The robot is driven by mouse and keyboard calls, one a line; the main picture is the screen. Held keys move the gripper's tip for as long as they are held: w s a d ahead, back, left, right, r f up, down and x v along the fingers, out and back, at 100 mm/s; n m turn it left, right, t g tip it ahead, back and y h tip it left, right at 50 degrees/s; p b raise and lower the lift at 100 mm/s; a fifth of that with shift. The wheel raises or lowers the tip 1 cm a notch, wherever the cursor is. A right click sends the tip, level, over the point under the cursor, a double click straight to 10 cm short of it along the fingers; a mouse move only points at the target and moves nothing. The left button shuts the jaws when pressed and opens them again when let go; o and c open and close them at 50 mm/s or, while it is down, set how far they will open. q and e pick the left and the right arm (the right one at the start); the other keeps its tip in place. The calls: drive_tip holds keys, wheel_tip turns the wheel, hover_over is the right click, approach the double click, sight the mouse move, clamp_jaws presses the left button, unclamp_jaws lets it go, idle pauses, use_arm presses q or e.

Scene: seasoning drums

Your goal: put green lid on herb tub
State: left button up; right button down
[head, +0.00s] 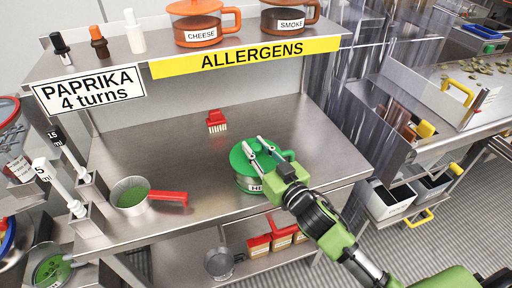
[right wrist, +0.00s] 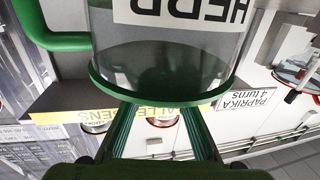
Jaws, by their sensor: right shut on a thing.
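The green lid (head: 239,160) is over the tub's top. Its rim (right wrist: 160,112) meets the tub wall in the right wrist view, with no gap that I can see. My right gripper (head: 258,147) is above the tub, shut on the lid. The gripped part is hidden in the right wrist view. My left gripper is not in view.
A red-handled brush (head: 216,121) lies behind the tub. The shelf (head: 160,60) above holds orange and brown lidded tubs and small bottles. The counter between is clear.

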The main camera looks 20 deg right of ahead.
drive_tip(key=c, duration=2.2)
unclamp_jaws()
drive_tip(key=shift+f, duration=0.15)
drive_tip(key=o, duration=0.4)
drive_tip(key=shift+o, duration=0.2)
drive_tip(key=b+v, duration=0.2)
drive_tip(key=v, duration=1)
drive_tip(key=shift+r, duration=0.25)
